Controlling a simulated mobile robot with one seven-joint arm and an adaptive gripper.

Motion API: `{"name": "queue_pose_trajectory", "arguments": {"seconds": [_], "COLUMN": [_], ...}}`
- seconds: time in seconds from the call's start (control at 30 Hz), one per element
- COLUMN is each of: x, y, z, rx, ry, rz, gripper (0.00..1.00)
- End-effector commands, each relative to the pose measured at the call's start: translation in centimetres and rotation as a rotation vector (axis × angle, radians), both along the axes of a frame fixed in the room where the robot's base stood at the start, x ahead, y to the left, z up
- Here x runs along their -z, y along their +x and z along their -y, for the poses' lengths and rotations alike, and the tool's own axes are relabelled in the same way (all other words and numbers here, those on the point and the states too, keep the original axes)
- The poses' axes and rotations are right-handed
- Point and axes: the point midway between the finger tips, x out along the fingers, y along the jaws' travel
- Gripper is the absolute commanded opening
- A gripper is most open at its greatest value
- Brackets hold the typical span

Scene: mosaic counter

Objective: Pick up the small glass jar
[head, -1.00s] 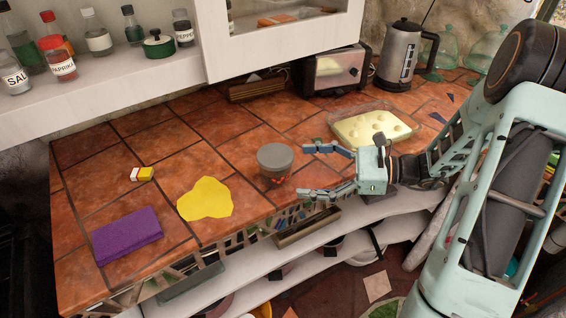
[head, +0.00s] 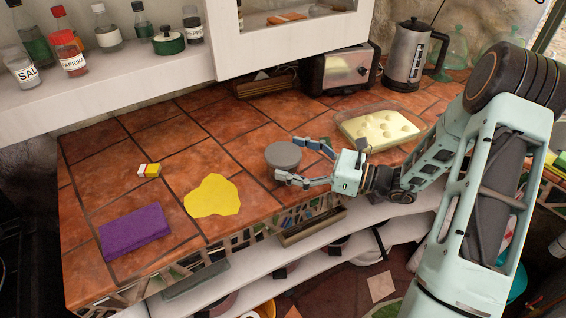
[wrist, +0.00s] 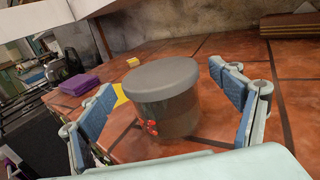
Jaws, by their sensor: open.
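The small glass jar (head: 283,157) has a grey lid and stands upright on the tiled counter near its front edge. In the wrist view the jar (wrist: 166,105) is clear glass with a few small red things low inside. My gripper (head: 302,162) is open around the jar, one finger on each side. In the wrist view my gripper (wrist: 165,110) shows its blue-padded fingers apart, with a gap to the jar on both sides. In the head view the fingers partly hide the jar's body.
A yellow flat patch (head: 212,196), a purple cloth (head: 134,229) and a small yellow-white block (head: 149,170) lie left of the jar. A glass dish of pale food (head: 378,128) is behind my gripper. A toaster (head: 338,70) and kettle (head: 405,60) stand at the back.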

Motion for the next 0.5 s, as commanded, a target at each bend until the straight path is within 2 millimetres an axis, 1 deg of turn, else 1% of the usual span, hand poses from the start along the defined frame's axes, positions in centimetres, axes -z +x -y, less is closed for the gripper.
{"name": "queue_pose_trajectory", "arguments": {"seconds": [0.03,0.13,0.23,0.4,0.43,0.5], "x": [-0.1,0.0,0.0,0.0,0.0,0.0], "y": [0.2,0.6,0.7,0.7,0.7,0.7], "z": [-0.8,-1.7,-2.1,-2.1,-2.1,-2.1], "rx": [-0.004,-0.001,0.000,0.000,0.000,0.000], "ry": [0.000,-0.001,-0.001,-0.001,-0.001,-0.001], "rz": [0.000,0.000,0.000,0.001,0.001,0.001], "gripper": [0.85,0.85,0.85,0.85,0.84,0.76]}}
